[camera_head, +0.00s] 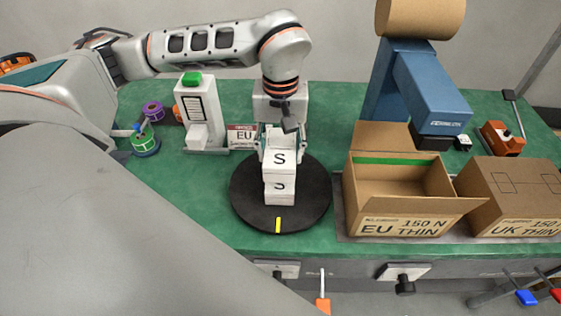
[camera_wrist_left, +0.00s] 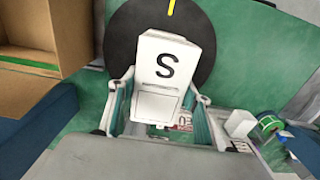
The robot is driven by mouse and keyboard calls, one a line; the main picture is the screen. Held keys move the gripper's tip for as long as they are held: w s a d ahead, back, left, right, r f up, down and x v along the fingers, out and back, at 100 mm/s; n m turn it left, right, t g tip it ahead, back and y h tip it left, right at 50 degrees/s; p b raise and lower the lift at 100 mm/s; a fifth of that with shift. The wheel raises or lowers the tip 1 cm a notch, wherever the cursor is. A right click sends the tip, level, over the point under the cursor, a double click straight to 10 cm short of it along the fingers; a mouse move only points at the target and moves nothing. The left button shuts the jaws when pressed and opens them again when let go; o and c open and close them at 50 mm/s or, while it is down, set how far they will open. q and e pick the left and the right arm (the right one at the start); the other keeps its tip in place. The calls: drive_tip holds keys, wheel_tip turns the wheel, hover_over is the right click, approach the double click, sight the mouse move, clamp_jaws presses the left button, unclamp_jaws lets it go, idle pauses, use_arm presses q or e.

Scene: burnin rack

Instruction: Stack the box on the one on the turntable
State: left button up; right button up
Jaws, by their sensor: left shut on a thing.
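A white box marked S (camera_head: 280,158) is held between the fingers of my left gripper (camera_head: 281,148), over the turntable. It also shows in the left wrist view (camera_wrist_left: 165,70), with the fingers of my left gripper (camera_wrist_left: 160,110) on both its sides. A second white box marked S (camera_head: 280,189) stands on the black turntable (camera_head: 246,205), directly below the held one. The two look stacked or nearly touching; I cannot tell if there is a gap. The turntable (camera_wrist_left: 125,35) has a yellow mark at its front edge. My right gripper is not in view.
An open carton marked EU THIN (camera_head: 400,200) and a closed carton marked UK THIN (camera_head: 512,190) stand to the right. A blue machine (camera_head: 425,90) stands behind them. A white device with a green top (camera_head: 196,110) and an EU sign (camera_head: 241,137) are behind left.

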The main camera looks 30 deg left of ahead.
sight(280, 147)
use_arm(q)
drive_tip(key=shift+f, duration=2)
drive_tip(key=shift+f, duration=0.15)
drive_tip(key=o, duration=1.2)
wheel_tip(280, 147, up, 12)
drive_tip(key=shift+r, duration=0.2)
